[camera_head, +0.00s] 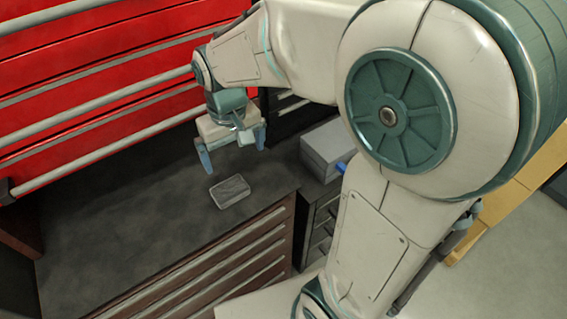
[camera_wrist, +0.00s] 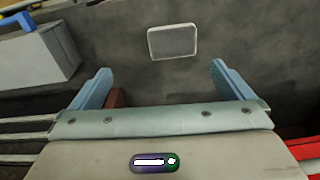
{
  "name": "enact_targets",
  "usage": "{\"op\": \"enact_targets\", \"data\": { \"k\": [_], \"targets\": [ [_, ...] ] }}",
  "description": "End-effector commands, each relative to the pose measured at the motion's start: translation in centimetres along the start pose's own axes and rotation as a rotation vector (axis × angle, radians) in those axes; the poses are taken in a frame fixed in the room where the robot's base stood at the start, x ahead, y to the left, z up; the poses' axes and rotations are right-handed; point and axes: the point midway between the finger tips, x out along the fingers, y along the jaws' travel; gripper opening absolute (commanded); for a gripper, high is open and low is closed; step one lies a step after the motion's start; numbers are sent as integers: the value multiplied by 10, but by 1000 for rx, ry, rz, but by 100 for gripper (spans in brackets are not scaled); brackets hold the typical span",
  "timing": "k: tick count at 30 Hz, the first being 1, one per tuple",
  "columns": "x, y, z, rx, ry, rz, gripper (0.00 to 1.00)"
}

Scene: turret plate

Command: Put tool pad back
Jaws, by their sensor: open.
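A small grey rectangular pad with a pale rim (camera_head: 230,191) lies flat on the dark worktop (camera_head: 120,215), near its front edge. It looks like the tool pad, and it also shows in the wrist view (camera_wrist: 173,41), beyond my fingertips. My gripper (camera_head: 232,154) hangs above the worktop, above and behind the pad in the head view. Its two blue fingers are spread wide with nothing between them, as the wrist view (camera_wrist: 158,80) also shows. The gripper is apart from the pad.
A red drawer cabinet (camera_head: 100,75) with long grey handles stands behind the worktop. A grey box (camera_head: 325,150) with a blue part sits to the right; it also shows in the wrist view (camera_wrist: 45,58). The worktop left of the pad is clear.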

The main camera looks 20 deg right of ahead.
Motion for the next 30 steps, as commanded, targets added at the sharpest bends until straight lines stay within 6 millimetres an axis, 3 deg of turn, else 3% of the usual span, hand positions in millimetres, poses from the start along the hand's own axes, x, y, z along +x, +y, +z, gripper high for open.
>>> {"op": "enact_targets", "data": {
  "k": [6, 12, 15, 30],
  "targets": [
    [-29, 38, 58, 106, 123, 10, 100],
    [-37, 57, 102, 182, 210, 33, 100],
    [-37, 61, 116, 204, 236, 43, 100],
    [-36, 64, 124, 218, 252, 49, 100]
  ]
}}
